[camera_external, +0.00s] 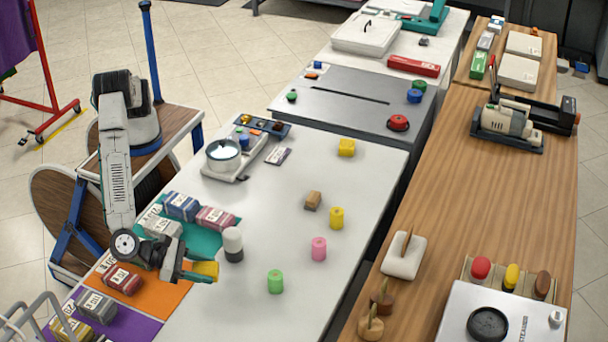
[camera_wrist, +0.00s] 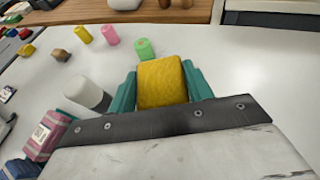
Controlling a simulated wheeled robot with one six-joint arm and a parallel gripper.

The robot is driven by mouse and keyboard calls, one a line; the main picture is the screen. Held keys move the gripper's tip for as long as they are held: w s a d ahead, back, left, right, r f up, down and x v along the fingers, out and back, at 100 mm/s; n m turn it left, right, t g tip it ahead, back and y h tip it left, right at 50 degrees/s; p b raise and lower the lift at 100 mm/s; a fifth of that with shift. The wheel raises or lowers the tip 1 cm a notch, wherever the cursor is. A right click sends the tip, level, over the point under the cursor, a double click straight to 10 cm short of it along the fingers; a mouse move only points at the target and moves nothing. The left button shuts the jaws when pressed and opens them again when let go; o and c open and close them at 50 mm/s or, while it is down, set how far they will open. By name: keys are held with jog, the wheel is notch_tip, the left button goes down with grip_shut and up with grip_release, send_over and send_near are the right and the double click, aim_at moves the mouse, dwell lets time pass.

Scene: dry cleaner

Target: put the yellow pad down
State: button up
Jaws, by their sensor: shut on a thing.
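My gripper (camera_external: 190,270) is shut on the yellow pad (camera_external: 205,270), above the near left part of the white table (camera_external: 240,315). In the wrist view the yellow pad (camera_wrist: 162,82) sits between the teal fingers of my gripper (camera_wrist: 160,88), with the white table behind it. The pad's underside is hidden, and its height above the table is hard to judge.
A white and dark cylinder (camera_external: 233,245) stands close to my gripper. A green cylinder (camera_external: 275,281), a pink one (camera_external: 319,248) and a yellow one (camera_external: 336,217) stand to the right. Bundles lie on coloured mats (camera_external: 160,295) at left. The table's front middle is clear.

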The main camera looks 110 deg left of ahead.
jog(key=w+a+r+n+y, duration=0.1)
jog(key=w+a+r, duration=0.15)
jog(key=a, duration=0.55)
jog(key=w+a+r+y, duration=0.15)
jog(key=w+a, duration=0.25)
jog(key=a, duration=0.4)
jog(key=m+h, duration=0.2)
jog(key=h, duration=0.1)
send_over(266, 210)
notch_tip(266, 210, down, 5)
notch_tip(266, 210, down, 5)
jog(key=shift+d, duration=0.1)
jog(key=shift+f, duration=2.45)
